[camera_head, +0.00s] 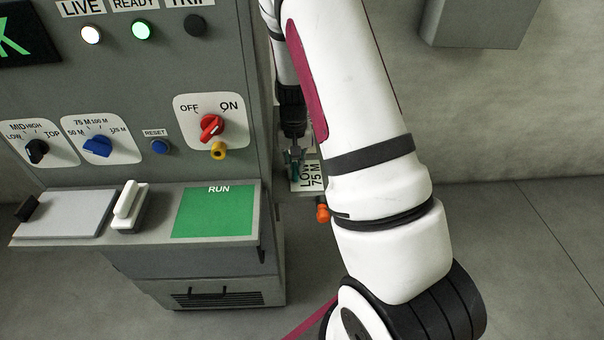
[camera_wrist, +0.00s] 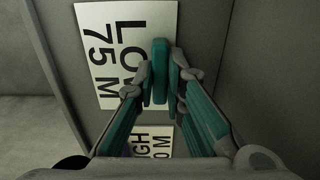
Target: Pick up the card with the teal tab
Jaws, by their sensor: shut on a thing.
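A white card reading "LOW 75 M" (camera_wrist: 101,38) fills the upper middle of the wrist view. A teal tab (camera_wrist: 160,58) stands up at its right part, between my fingertips. My gripper (camera_wrist: 162,82) is shut on this teal tab. In the head view my gripper (camera_head: 293,158) points down to the right of the grey cabinet, partly hidden by my arm. The same card (camera_head: 310,177) shows just below it, lying in or on a grey holder. I cannot tell whether the card is lifted off its support.
A second white card, partly reading "GH 0 M" (camera_wrist: 155,142), lies nearer in the wrist view, partly covered by my gripper. The control cabinet (camera_head: 150,70) with knobs and lamps stands left. An orange knob (camera_head: 322,213) sits below the card. Floor at right is clear.

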